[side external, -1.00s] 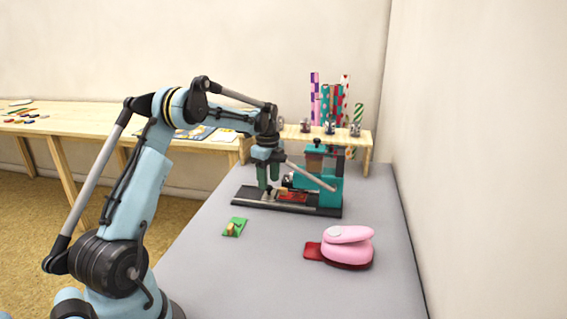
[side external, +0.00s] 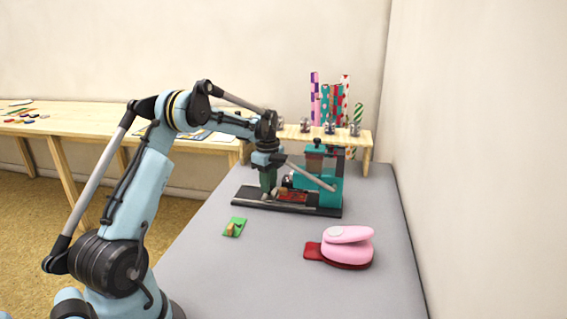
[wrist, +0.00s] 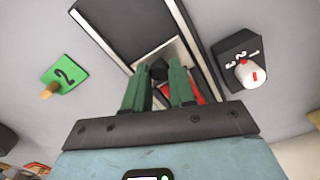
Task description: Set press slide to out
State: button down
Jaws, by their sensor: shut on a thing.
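The teal press (side external: 325,196) stands at the far part of the grey table, with a long black base (side external: 322,211). Its slide shows in the wrist view as a pale plate (wrist: 183,52) between the dark rails, with a red part (wrist: 196,90) partly hidden behind a finger. A dark knob (wrist: 159,70) sits at the slide's near end. My gripper (side external: 268,193) is low over the left part of the base. In the wrist view its green fingers (wrist: 162,72) are shut on the knob.
A green card marked 2 (wrist: 62,72) with a wooden piece lies left of the press base. A dark block with a white, red-marked piece (wrist: 250,74) is on the other side. A pink punch (side external: 348,246) stands at the front right. A wooden rack (side external: 300,132) stands behind.

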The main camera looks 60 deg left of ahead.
send_over(242, 193)
jog(key=shift+s+a, duration=0.1)
jog(key=shift+s, duration=0.05)
dwell(0.4)
jog(key=c, duration=1)
grip_release()
jog(key=shift+o, duration=0.3)
jog(key=shift+r, duration=0.1)
jog(key=shift+r, duration=0.35)
notch_tip(242, 193, up, 11)
jog(key=shift+r, duration=0.15)
